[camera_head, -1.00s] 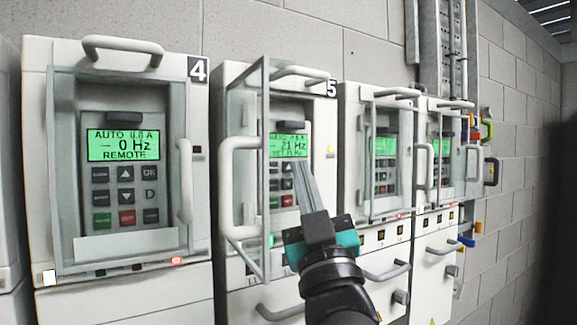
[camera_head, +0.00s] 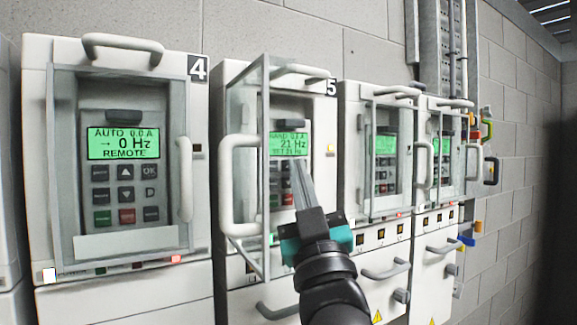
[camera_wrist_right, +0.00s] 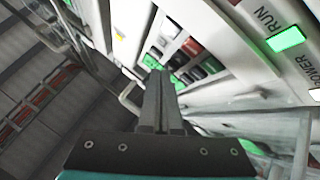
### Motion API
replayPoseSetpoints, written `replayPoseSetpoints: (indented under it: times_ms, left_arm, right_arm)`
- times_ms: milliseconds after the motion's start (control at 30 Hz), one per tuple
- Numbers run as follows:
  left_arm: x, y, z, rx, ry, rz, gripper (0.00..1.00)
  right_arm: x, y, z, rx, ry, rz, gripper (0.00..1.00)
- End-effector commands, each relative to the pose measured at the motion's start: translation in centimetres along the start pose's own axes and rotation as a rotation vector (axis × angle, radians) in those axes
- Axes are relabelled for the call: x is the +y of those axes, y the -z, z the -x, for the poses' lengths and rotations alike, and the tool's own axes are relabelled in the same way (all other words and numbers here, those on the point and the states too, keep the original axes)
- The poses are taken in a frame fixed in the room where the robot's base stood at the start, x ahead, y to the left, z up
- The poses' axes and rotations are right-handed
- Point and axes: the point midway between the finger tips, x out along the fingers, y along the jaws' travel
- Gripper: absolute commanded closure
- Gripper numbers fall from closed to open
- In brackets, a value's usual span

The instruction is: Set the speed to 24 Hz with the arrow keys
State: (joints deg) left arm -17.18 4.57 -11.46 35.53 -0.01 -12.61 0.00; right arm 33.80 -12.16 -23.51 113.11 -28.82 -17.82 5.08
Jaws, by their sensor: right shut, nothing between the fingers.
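Drive 5 (camera_head: 233,93) has its clear cover (camera_head: 265,75) swung open to the left. Its green display (camera_head: 288,144) reads 21 Hz in the middle line; the small bottom line is hard to read. My right gripper (camera_head: 295,164) is shut and empty, with its fingertips in front of the keypad just below the display. It hides most of the arrow keys. In the right wrist view the shut fingertips (camera_wrist_right: 157,73) point at the keypad (camera_wrist_right: 187,52); I cannot tell whether they touch a key. My left gripper is not in view.
Drive 4 (camera_head: 40,150) at left has its cover closed and shows 0 Hz, AUTO, REMOTE. More drives with covers (camera_head: 385,120) stand to the right. The open cover's white handle (camera_head: 240,190) stands out left of my gripper. A green RUN lamp (camera_wrist_right: 285,40) is lit.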

Motion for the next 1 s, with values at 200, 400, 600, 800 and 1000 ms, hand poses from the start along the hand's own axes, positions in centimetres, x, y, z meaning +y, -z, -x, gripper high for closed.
replayPoseSetpoints:
  times_ms: [200, 400, 600, 800, 1000]
  left_arm:
    - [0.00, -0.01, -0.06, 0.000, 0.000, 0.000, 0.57]
    - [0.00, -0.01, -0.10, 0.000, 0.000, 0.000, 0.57]
    - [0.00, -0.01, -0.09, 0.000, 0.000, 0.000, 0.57]
    - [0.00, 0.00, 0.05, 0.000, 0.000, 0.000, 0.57]
    - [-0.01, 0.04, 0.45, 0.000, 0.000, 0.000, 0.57]
  right_arm:
    - [-0.13, -0.13, -0.21, 0.000, 0.000, 0.000, 1.00]
    - [-0.27, -0.27, -0.38, 0.000, 0.000, 0.000, 1.00]
    - [-0.26, -0.27, -0.37, -0.001, 0.000, 0.000, 1.00]
    - [-0.09, -0.14, -0.17, -0.001, 0.000, 0.001, 1.00]
    - [0.42, 0.39, 0.50, -0.001, -0.001, -0.001, 1.00]
